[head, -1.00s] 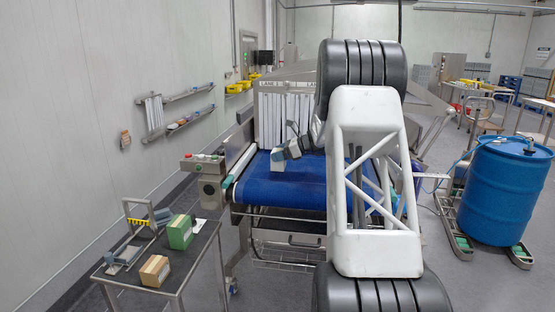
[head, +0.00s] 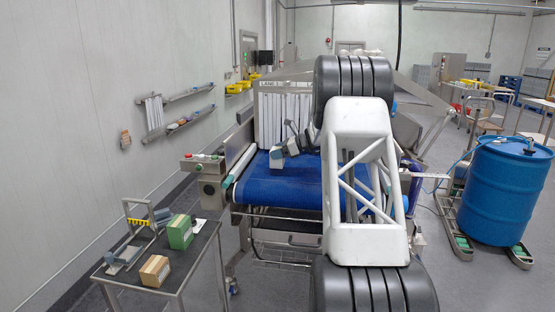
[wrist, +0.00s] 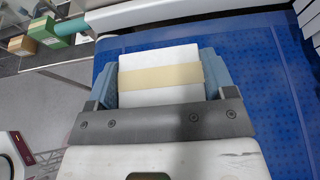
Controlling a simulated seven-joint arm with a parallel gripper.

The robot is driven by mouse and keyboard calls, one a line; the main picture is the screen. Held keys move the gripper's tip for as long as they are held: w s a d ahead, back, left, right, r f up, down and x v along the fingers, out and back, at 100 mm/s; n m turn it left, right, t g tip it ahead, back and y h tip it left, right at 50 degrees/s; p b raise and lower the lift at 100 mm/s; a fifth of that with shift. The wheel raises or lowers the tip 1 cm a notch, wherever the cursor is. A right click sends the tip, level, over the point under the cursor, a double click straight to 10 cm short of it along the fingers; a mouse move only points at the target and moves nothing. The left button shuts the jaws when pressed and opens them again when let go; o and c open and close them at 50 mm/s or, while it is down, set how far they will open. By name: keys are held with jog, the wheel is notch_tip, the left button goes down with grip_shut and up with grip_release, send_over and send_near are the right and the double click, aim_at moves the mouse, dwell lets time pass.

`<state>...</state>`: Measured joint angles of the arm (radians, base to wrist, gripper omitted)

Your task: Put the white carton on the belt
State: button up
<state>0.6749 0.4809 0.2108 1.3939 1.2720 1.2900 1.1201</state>
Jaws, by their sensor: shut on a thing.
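The white carton (wrist: 160,60), with a tan tape band across it, is between the two blue-grey fingers of my gripper (wrist: 160,84) in the wrist view. My gripper is shut on it. In the head view the white carton (head: 276,157) shows small at the end of my gripper, over the left part of the blue belt (head: 275,188). The belt also fills much of the wrist view (wrist: 260,110). I cannot tell whether the carton's underside touches the belt.
White strip curtains (head: 283,118) hang at the tunnel mouth behind the belt. A side table at lower left holds a green carton (head: 180,232) and a tan carton (head: 154,271). A control box (head: 208,170) stands left of the belt. A blue drum (head: 505,190) stands at right.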

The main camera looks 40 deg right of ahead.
jog(key=shift+f, duration=1.5)
jog(key=shift+f, duration=0.15)
jog(key=o, duration=1.2)
jog(key=shift+o, duration=0.2)
jog(key=shift+r, duration=0.2)
jog(key=v, duration=1.2)
